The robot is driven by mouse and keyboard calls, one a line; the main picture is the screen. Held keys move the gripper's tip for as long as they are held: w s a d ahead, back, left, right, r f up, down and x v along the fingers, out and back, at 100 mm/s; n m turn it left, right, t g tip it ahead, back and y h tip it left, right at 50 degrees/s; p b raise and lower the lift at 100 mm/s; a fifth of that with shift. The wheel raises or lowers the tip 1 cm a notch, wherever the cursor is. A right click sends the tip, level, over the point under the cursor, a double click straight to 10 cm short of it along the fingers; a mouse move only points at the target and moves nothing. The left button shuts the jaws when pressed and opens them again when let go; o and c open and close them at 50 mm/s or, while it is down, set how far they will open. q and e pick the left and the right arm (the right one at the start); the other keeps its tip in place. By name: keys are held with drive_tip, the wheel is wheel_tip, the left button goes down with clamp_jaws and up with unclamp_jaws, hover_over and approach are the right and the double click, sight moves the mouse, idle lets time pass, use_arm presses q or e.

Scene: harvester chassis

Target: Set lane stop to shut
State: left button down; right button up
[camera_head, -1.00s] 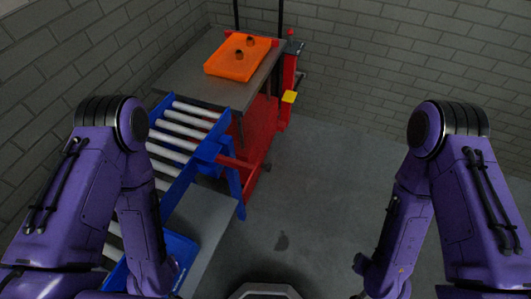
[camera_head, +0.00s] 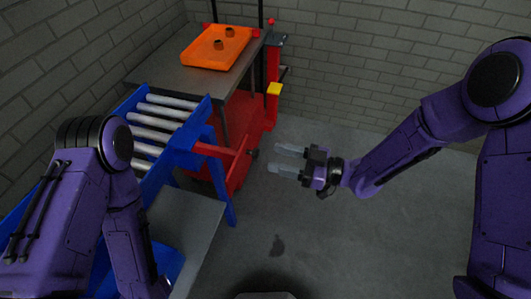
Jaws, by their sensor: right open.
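A blue roller conveyor lane (camera_head: 158,118) with several grey rollers stands at the left. A red bar (camera_head: 214,150), which looks like the lane stop, sticks out to the right from the blue frame at the lane's near right side. My right gripper (camera_head: 274,158) is open and empty, its two pale fingers pointing left toward the red bar. It is apart from the bar, with a gap between them in the picture. My left arm (camera_head: 85,220) is at the lower left in front of the lane; its gripper is out of the picture.
A red cart or lift (camera_head: 236,115) with a grey top (camera_head: 165,75) stands behind the lane, carrying an orange tray (camera_head: 193,60) with two small dark parts. A yellow block (camera_head: 274,88) is on its right post. A grey table (camera_head: 190,225) is below. The floor right is clear.

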sight(258, 154)
drive_tip(key=x, duration=0.4)
drive_tip(key=shift+a, duration=0.25)
clamp_jaws()
drive_tip(key=b+x, duration=0.1)
drive_tip(key=x, duration=0.9)
drive_tip(key=shift+a, duration=0.2)
drive_tip(key=shift+w+f, duration=0.1)
unclamp_jaws()
